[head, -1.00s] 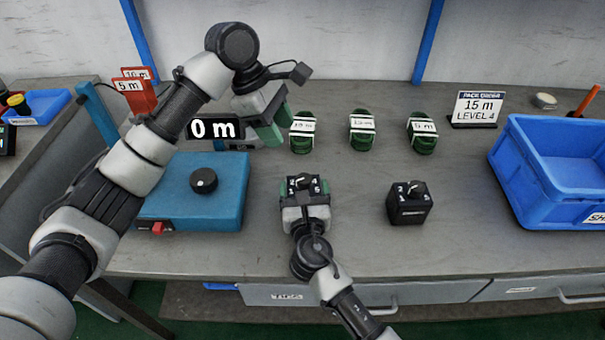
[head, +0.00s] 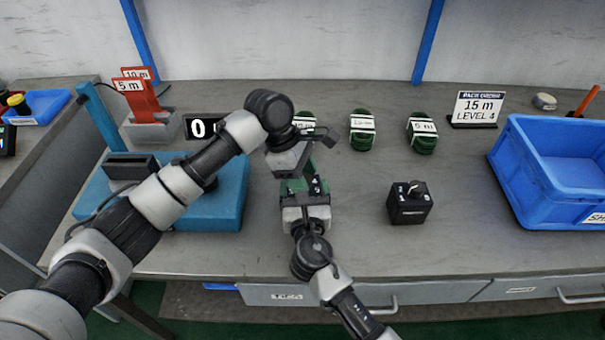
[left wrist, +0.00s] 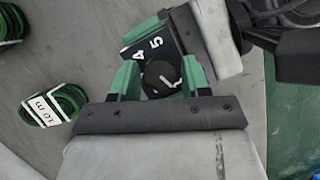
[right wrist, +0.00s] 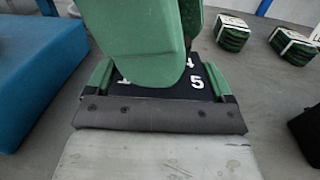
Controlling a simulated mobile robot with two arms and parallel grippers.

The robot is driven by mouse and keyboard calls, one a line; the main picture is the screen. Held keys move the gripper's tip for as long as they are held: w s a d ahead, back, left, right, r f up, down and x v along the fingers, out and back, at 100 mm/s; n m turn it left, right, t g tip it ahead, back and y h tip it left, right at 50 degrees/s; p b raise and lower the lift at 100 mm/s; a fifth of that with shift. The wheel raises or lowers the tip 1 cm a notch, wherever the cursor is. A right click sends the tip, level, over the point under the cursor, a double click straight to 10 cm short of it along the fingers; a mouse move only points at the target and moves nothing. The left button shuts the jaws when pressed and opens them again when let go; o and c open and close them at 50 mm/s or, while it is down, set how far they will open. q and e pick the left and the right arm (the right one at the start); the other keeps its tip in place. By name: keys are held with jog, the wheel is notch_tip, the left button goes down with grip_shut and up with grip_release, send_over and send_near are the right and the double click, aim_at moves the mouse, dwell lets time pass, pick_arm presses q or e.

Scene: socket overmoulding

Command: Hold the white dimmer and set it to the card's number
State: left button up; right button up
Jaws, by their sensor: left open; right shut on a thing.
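The held dimmer (head: 319,187) has a black face with white numbers; I cannot see a white body. My right gripper (head: 306,197) is shut on it at the table's front middle. In the left wrist view the 4 and 5 of the dimmer (left wrist: 137,55) show beside its dark round knob (left wrist: 158,76), which has a white pointer mark. My left gripper (left wrist: 161,80) is open above it, with a green finger on each side of the knob; contact is unclear. In the right wrist view the left fingers hide most of the face.
A second black dimmer (head: 409,204) stands to the right. Several green cable coils (head: 362,130) lie behind. A blue bin (head: 510,170) is at the right. A blue machine (head: 226,195) sits at the left, partly behind my left arm.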

pick_arm(q)
jog(key=c, duration=0.7)
jog(key=shift+o, duration=0.2)
